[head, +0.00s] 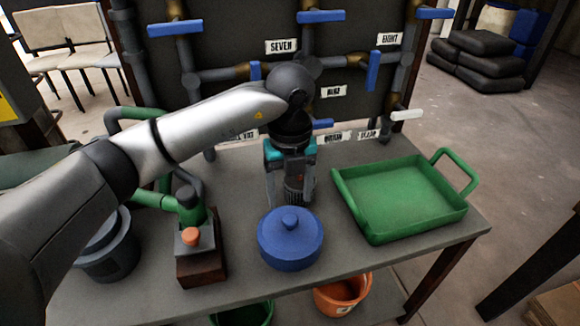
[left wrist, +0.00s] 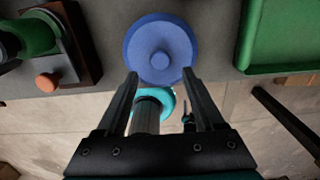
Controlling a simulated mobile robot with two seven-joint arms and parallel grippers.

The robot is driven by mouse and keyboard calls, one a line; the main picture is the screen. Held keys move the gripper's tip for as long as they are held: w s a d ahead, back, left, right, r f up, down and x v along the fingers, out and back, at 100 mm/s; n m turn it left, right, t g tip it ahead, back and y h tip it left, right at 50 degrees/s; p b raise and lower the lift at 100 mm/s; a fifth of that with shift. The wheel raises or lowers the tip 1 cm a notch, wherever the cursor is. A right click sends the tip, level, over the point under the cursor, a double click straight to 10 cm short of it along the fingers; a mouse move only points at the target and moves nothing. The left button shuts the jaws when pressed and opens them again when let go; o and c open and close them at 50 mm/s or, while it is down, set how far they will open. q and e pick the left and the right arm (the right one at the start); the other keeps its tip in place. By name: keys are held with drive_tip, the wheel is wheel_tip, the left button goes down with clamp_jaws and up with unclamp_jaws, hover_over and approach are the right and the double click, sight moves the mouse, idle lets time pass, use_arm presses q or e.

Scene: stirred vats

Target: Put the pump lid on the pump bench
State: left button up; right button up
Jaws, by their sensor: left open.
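The blue round piece with a central knob, which looks like the pump lid (head: 290,240), sits upright on the grey bench top (head: 250,285) near its front edge. In the left wrist view the lid (left wrist: 160,30) lies just beyond my fingertips. My left gripper (head: 289,203) is open, pointing down behind the lid in the head view. In the left wrist view its fingers (left wrist: 160,75) are spread either side of the lid's knob, with no visible contact. I cannot tell the exact height gap. My right gripper is not in view.
A green pump with an orange knob (head: 190,237) stands on a brown block left of the lid. A green tray (head: 400,195) with handles is to the right. A dark grey vat (head: 110,255) stands at left. An orange bucket (head: 340,297) sits below. Pipes with blue handles stand behind.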

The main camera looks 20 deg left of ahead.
use_arm(q)
drive_tip(key=shift+r+p, duration=0.6)
drive_tip(key=shift+r, duration=1.95)
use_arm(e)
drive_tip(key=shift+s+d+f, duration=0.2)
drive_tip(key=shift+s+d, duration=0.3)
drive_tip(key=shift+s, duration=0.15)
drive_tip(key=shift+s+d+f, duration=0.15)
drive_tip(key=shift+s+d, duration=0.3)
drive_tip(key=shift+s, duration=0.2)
